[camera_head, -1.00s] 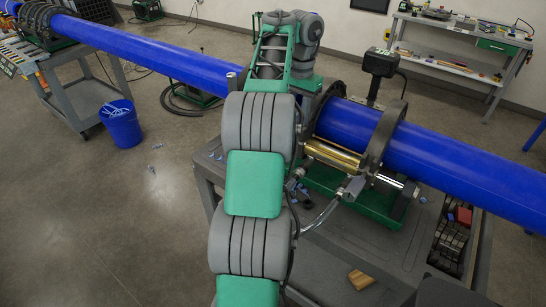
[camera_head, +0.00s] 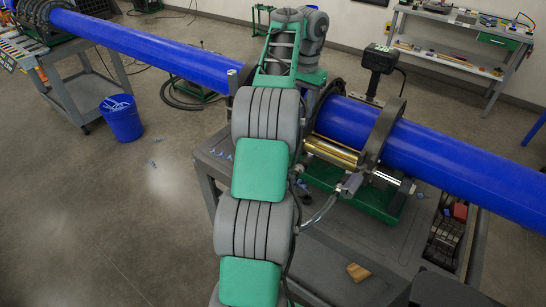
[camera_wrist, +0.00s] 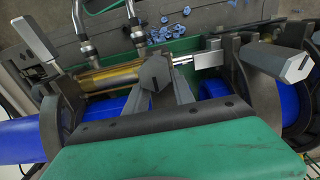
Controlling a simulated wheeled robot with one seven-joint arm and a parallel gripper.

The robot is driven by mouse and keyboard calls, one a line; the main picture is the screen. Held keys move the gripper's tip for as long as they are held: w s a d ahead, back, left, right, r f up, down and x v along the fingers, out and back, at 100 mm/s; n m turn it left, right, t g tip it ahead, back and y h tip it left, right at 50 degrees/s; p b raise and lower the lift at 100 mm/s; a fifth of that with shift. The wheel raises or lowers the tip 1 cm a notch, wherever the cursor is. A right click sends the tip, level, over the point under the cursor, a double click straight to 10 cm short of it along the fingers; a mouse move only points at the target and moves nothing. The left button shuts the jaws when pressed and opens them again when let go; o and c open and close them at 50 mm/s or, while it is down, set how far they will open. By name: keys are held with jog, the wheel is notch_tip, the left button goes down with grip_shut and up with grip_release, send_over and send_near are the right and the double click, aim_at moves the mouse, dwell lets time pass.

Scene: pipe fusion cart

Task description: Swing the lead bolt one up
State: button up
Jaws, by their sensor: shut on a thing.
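My gripper (camera_wrist: 160,88) shows in the wrist view, its dark fingers reaching up from the green hand and closing on a dark grey hex-headed bolt (camera_wrist: 155,72). The bolt head lies in front of the brass cylinder, and its shank is mostly hidden. Another hex-headed bolt (camera_wrist: 295,68) sticks out over the right clamp, and a grey bolt or handle (camera_wrist: 35,35) stands tilted at the left clamp. No label shows which is the lead bolt. In the head view my arm hides the gripper and the held bolt.
A blue pipe (camera_head: 430,160) runs through dark clamp rings (camera_head: 383,128) on a green base. Hoses and a brass cylinder (camera_head: 330,152) lie close in front. The grey cart (camera_head: 330,255) carries a wooden block (camera_head: 357,272). A blue bucket (camera_head: 122,120) stands on open floor at left.

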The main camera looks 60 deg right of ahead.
jog(key=shift+s+d+p, duration=0.15)
jog(key=shift+d+p, duration=0.45)
jog(key=shift+d, duration=0.15)
jog(key=shift+d+f, duration=0.1)
jog(key=shift+d, duration=0.2)
jog(key=shift+c, duration=0.6)
jog(key=shift+f, duration=0.1)
grip_shut()
jog(key=shift+s+d+p, duration=0.15)
jog(key=shift+d+p, duration=0.2)
jog(key=shift+p, duration=0.25)
